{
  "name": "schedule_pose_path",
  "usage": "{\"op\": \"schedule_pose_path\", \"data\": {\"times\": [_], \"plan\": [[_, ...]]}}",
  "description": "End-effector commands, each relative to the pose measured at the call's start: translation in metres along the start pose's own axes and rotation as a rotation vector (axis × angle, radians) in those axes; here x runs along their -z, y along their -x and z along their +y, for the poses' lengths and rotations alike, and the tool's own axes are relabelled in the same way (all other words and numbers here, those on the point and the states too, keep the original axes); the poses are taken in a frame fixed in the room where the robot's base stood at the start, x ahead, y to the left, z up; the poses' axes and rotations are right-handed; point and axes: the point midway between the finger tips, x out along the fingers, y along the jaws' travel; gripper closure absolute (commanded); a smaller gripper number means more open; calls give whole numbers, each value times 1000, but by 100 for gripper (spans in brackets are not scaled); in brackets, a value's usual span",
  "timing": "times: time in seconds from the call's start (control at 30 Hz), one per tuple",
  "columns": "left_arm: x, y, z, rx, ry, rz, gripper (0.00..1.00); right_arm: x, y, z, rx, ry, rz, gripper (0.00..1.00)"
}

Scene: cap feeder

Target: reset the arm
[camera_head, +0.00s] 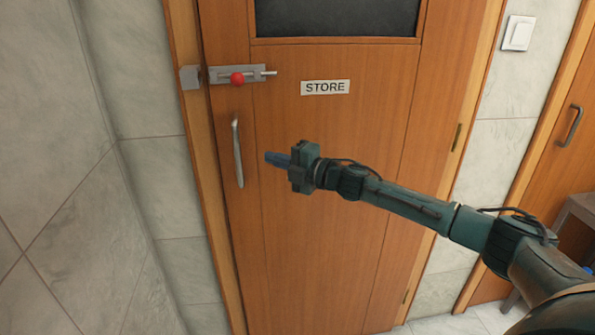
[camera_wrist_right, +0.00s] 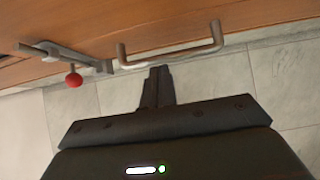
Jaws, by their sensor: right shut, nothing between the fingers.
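My right arm reaches in from the right in the head view. Its gripper (camera_head: 272,158) is shut and empty, in front of the wooden STORE door and to the right of the door's metal handle (camera_head: 237,152). A gap shows between the fingertips and the handle in the head view. The right wrist view shows the shut fingers (camera_wrist_right: 158,75) just below the handle (camera_wrist_right: 172,50) in the picture, against wall tiles. My left gripper is in neither view.
A slide bolt (camera_head: 258,73) with a red knob (camera_head: 237,78) sits above the handle. The door (camera_head: 310,230) bears a STORE sign (camera_head: 325,87). A tiled wall (camera_head: 60,120) stands close on the left. A light switch (camera_head: 517,33) and another door with a handle (camera_head: 571,125) are at right.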

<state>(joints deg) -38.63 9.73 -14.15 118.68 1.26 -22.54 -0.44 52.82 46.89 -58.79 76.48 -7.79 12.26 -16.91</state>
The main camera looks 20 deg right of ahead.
Motion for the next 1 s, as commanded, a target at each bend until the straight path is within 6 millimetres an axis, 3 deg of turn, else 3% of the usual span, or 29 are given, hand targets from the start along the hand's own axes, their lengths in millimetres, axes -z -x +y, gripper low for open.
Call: {"op": "schedule_pose_path", "data": {"times": [0.1,0.3,0.53,0.63,0.77,0.87,1.0], "plan": [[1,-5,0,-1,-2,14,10,2,26,-4,4,0,1,100],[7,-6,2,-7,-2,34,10,6,52,-4,3,-2,2,100],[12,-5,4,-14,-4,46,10,8,59,-2,2,-3,3,100],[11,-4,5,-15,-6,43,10,17,57,-11,6,-35,10,100],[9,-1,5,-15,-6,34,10,57,51,-49,24,-185,23,100],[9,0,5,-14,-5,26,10,103,52,-88,45,-379,15,100],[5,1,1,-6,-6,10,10,162,69,-138,79,-684,-47,100]]}}
